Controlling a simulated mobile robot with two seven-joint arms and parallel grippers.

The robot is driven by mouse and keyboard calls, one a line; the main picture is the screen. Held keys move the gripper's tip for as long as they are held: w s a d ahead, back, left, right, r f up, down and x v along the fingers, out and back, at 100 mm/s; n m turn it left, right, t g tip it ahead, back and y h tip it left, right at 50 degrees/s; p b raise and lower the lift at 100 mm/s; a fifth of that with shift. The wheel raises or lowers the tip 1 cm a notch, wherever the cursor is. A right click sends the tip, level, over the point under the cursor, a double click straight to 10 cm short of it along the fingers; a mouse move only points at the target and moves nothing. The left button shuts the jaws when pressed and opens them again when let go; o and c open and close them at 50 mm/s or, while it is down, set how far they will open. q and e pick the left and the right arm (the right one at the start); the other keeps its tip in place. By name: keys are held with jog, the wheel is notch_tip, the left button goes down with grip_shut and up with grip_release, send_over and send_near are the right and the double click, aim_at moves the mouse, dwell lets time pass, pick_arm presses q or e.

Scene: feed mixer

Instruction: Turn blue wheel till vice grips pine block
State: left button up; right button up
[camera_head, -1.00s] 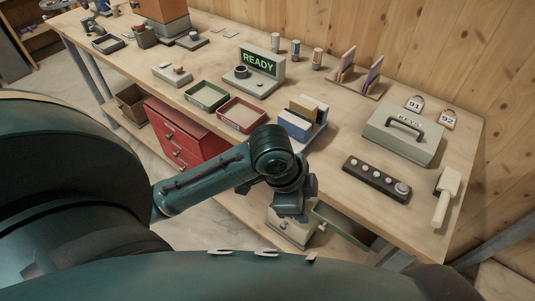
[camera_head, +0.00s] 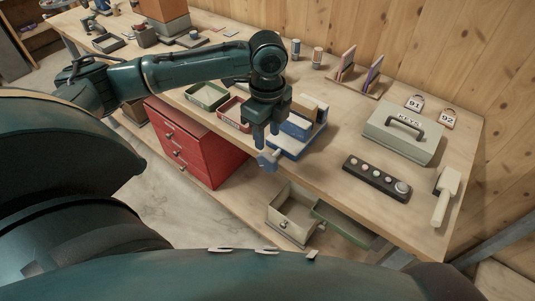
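The blue vice (camera_head: 290,146) sits at the front edge of the workbench, in the middle of the head view. The tan pine block (camera_head: 304,106) stands at the vice, partly hidden by my gripper. The blue wheel (camera_head: 268,160) is on the vice's near side, by the bench edge. My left gripper (camera_head: 267,143) points down just above the wheel, with its two fingers apart. Whether the fingertips touch the wheel I cannot tell. My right gripper is not in view.
A grey key box (camera_head: 403,132), a dark button strip (camera_head: 376,179) and a pale-handled tool (camera_head: 446,196) lie to the right. Green (camera_head: 207,96) and red (camera_head: 232,113) trays lie left of the vice. A red drawer cabinet (camera_head: 201,147) and open drawers (camera_head: 294,212) are below.

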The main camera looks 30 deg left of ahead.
aim_at(267, 155)
pick_arm(q)
notch_tip(267, 155, down, 8)
jog(key=shift+f, duration=0.2)
grip_shut()
dwell(0.5)
